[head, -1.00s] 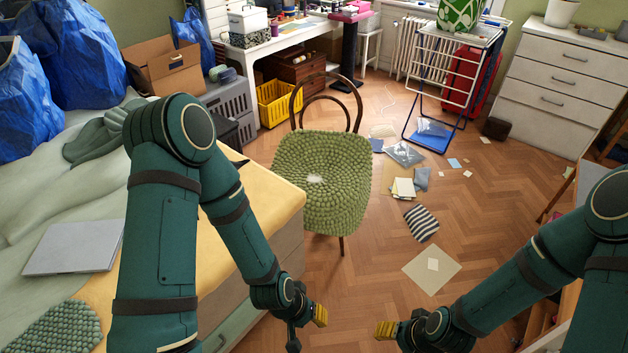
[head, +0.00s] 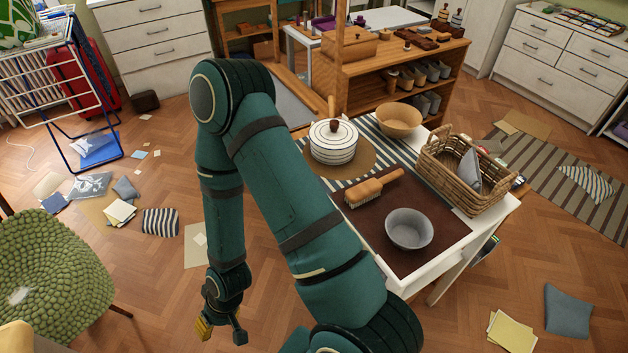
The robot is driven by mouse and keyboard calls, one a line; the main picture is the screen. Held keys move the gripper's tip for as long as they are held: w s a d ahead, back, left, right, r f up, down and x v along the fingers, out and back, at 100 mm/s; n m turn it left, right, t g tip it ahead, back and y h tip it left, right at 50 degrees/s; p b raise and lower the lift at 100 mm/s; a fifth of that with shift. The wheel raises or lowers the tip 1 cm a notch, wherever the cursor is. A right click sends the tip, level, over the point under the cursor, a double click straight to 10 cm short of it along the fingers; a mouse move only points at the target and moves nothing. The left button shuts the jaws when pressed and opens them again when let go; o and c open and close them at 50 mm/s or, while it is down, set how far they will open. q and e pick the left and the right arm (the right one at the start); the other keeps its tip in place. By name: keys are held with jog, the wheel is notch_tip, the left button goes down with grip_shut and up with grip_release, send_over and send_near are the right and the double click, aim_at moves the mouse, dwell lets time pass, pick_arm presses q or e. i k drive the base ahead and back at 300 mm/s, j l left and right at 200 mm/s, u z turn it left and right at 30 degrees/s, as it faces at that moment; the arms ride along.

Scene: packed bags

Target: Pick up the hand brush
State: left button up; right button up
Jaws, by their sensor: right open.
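The hand brush (head: 374,187) has a light wooden back and handle with pale bristles. It lies on a dark brown mat (head: 375,228) on the white table, its handle pointing to the upper right. My right gripper (head: 221,333) hangs low over the floor, left of the table and well apart from the brush. It is open, and nothing shows between its fingers. My left gripper is out of view.
Around the brush stand a grey bowl (head: 409,229), a striped lidded pot (head: 333,141), a tan bowl (head: 399,120) and a wicker basket (head: 466,172). A green chair (head: 48,277) stands at left. Papers and cushions lie on the floor.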

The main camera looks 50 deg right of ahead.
aim_at(368, 190)
jog(key=z, duration=2.25)
jog(key=i+j, duration=0.1)
jog(key=j, duration=0.3)
jog(key=j+z, duration=0.55)
jog(key=j, duration=0.2)
